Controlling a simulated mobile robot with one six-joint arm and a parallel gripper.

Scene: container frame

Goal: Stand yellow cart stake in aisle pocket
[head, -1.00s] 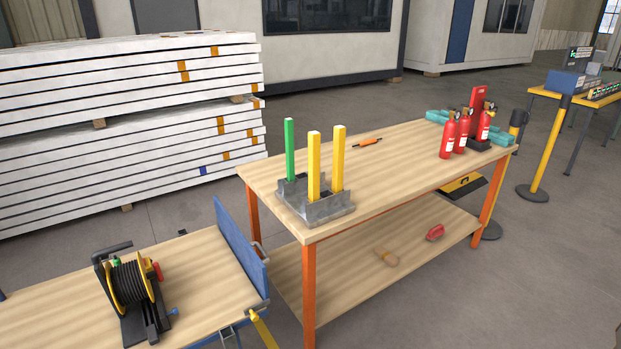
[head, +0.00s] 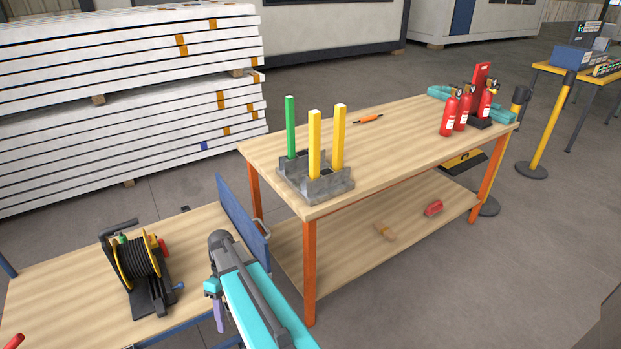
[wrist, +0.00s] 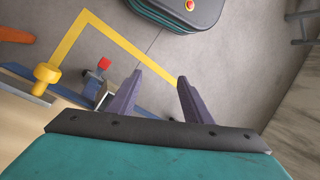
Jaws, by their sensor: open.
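In the head view a grey pocketed block (head: 325,191) sits on the wooden table's near left end. A green stake (head: 291,128) and two yellow stakes, one in front (head: 314,145) and one behind (head: 339,138), stand upright in it. In the wrist view a yellow bent bar (wrist: 112,42) and a yellow knob (wrist: 47,73) show beside the cart edge; I cannot tell whether they are one piece. My gripper (wrist: 160,77) is open, with nothing between its purple fingers. In the head view it is partly hidden by my teal arm, beside the cart's end.
The cart (head: 80,270) carries a cable reel (head: 137,262) and has a blue end panel (head: 242,222). The table (head: 400,147) also holds an orange tool (head: 368,119) and several red extinguishers (head: 449,112) at the far right. White stacked panels (head: 130,130) stand behind. The table's middle is clear.

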